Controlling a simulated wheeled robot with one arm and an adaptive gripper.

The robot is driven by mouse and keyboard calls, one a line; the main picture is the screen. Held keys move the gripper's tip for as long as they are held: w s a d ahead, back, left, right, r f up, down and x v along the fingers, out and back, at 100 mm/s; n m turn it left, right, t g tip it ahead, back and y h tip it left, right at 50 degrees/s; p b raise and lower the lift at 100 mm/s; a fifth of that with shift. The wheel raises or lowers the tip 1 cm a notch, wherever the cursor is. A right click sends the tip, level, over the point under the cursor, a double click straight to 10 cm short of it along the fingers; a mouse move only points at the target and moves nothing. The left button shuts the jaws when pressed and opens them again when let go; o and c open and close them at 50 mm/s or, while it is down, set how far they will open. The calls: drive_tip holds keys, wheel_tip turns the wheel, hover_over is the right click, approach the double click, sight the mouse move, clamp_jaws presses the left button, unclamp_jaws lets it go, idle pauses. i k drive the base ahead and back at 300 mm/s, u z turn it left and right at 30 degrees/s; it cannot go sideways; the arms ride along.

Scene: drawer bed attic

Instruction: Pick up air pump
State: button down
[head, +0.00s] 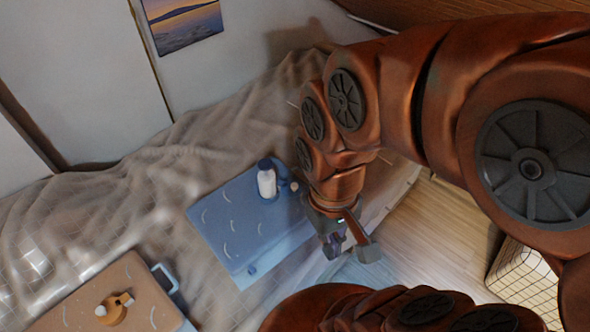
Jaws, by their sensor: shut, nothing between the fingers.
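I cannot tell for sure which thing is the air pump. A white bottle with a dark blue cap (267,182) stands upright on a blue box (232,222). A rounded blue object with a pale end (283,172) sits beside it, partly hidden by my arm. A small orange object with a pale knob (113,309) lies on a brown box (140,284) at the lower left. My gripper (349,246) points down just right of the blue box, apart from these things. It is shut and empty.
The boxes rest on a bed with a rumpled beige cover (190,150). A small blue object (251,270) is at the blue box's front edge. A white basket with a dark grid (525,280) stands on the wooden floor (440,225) at right. Walls close off the back.

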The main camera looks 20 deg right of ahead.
sight(267, 186)
drive_tip(key=u, duration=0.75)
drive_tip(key=k, duration=0.5)
drive_tip(key=u, duration=0.6)
